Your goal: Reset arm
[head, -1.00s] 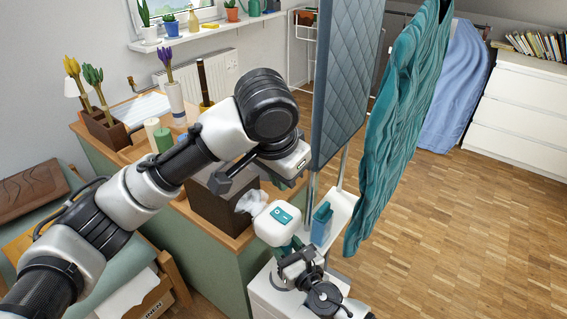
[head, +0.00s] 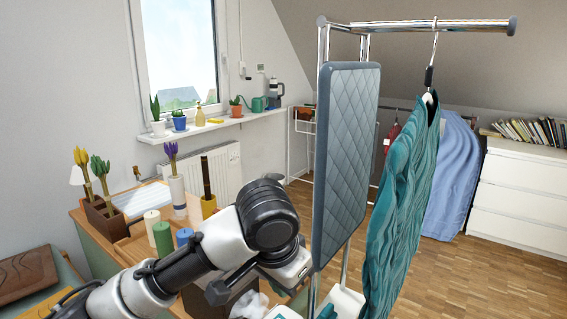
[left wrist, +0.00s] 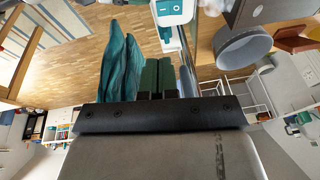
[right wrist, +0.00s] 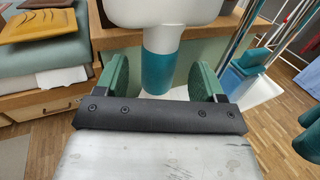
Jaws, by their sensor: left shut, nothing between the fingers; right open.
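My left arm (head: 235,240) comes in from the left in the head view and stops beside the grey quilted board. In the left wrist view my left gripper (left wrist: 157,75) has its green finger pads together, with nothing between them. In the right wrist view my right gripper (right wrist: 163,78) is open, one finger on each side of the teal neck (right wrist: 160,68) of a white device (right wrist: 165,10). I cannot tell whether either finger touches the neck. The device's white and teal top also shows in the left wrist view (left wrist: 173,10). My right gripper is outside the head view.
The quilted board (head: 345,160) and a hanging teal garment (head: 405,200) stand right of my left arm. A wooden-topped cabinet (head: 128,250) with candles and vases lies behind the arm. A white dresser (head: 525,200) is at far right; the wooden floor before it is clear.

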